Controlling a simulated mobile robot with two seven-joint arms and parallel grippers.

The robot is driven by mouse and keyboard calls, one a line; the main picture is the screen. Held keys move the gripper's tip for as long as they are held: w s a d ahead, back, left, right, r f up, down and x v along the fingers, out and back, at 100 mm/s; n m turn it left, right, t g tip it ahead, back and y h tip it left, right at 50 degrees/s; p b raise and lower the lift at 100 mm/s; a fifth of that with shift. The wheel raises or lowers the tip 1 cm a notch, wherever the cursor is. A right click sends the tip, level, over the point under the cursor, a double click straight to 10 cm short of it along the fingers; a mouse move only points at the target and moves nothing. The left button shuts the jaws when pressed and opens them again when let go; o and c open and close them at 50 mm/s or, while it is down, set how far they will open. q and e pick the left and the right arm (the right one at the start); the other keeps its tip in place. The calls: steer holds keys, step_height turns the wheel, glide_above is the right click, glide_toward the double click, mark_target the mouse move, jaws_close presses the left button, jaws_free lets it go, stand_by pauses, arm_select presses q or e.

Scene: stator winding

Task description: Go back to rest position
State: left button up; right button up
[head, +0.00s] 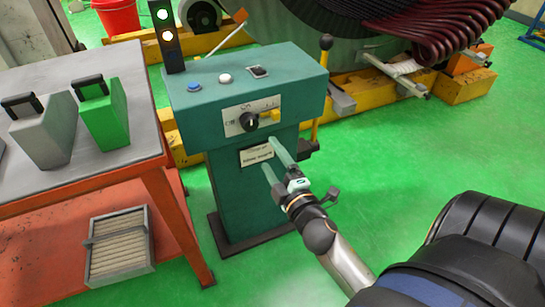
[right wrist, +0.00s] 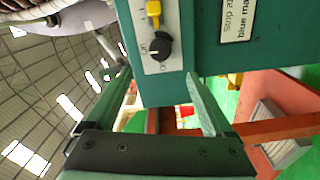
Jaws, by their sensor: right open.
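My right gripper (head: 270,154) is in front of the teal control pedestal (head: 246,95), below its face with the black knob (head: 252,121). Its two green fingers are spread apart with nothing between them. In the right wrist view the open right gripper (right wrist: 158,78) shows from behind, with the pedestal panel and the black knob (right wrist: 160,48) just beyond its fingers. I cannot tell whether the fingers touch the pedestal. My left gripper is not in view.
A grey-topped table (head: 95,165) with orange legs stands at left, holding a green block (head: 102,118) and a grey block (head: 45,135). A slatted tray (head: 120,245) sits below. The stator with dark red coils (head: 445,25) is behind. Green floor (head: 400,150) is free at right.

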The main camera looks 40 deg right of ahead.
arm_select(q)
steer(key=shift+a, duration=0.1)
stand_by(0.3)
arm_select(e)
steer(key=s+a+f+m+g+y, duration=0.45)
steer(key=s+a+f, duration=0.25)
steer(key=a+f, duration=0.25)
steer(key=s+a+f+m+g+y, duration=0.35)
steer(key=s+a+f+m, duration=0.25)
steer(key=s+a+f, duration=0.3)
arm_select(q)
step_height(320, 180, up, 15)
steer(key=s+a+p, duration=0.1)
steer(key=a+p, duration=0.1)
steer(key=p, duration=1.7)
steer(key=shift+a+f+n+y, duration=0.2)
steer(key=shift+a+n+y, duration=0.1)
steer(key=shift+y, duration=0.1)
arm_select(e)
steer(key=w+d+r+h, duration=0.1)
steer(key=d+r, duration=0.3)
steer(key=r, duration=0.9)
steer(key=shift+r, duration=0.4)
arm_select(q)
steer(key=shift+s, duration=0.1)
